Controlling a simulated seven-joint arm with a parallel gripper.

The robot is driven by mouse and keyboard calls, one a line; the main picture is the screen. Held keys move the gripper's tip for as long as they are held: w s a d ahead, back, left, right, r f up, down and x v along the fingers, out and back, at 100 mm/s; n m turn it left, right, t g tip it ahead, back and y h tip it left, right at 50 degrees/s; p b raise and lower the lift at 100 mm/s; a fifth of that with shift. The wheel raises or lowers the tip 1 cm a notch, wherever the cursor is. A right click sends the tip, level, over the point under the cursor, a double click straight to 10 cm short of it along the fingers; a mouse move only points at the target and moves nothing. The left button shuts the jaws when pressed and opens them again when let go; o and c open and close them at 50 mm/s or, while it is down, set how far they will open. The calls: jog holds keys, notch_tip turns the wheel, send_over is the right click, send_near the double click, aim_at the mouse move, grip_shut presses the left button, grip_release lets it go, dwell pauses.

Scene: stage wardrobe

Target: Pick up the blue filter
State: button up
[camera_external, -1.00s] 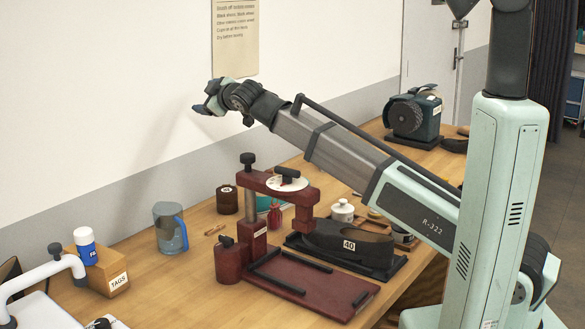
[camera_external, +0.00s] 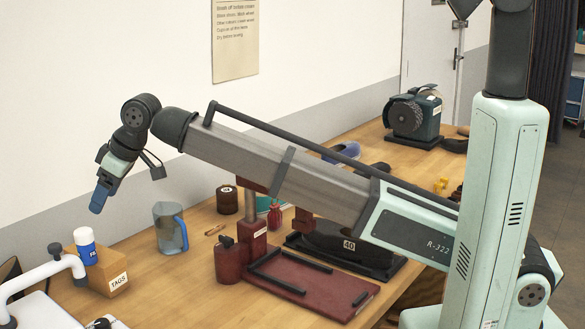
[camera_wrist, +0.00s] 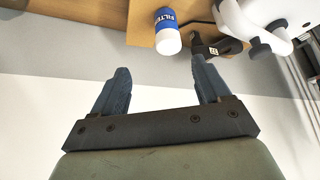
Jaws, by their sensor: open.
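The blue filter (camera_external: 86,243) is a small white cylinder with a blue band, upright at the tan TAGS box (camera_external: 104,273) at the far left of the bench. It seems to stand on the box. In the wrist view the filter (camera_wrist: 167,32) shows at top centre, beyond the fingertips, with its lettered blue band visible. My gripper (camera_external: 98,203) is above the filter and apart from it, fingers pointing down. In the wrist view my gripper (camera_wrist: 162,72) is open, with nothing between its two fingers.
A white curved-arm device (camera_external: 40,275) stands close left of the filter. A clear jug with a blue handle (camera_external: 168,230) stands to its right, then a dark red press (camera_external: 230,261) and a black shoe form. The wall runs behind the bench.

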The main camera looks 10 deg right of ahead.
aim_at(94, 240)
jog(key=x, duration=0.5)
jog(key=s+x, duration=0.1)
jog(key=x, duration=0.2)
jog(key=shift+w+a+f, duration=0.1)
jog(key=shift+a+f, duration=0.05)
jog(key=shift+f, duration=0.15)
jog(key=shift+s+x, duration=0.15)
jog(key=shift+x, duration=1.2)
jog(key=shift+s+x, duration=0.15)
jog(key=shift+x, duration=1.2)
jog(key=shift+c, duration=0.2)
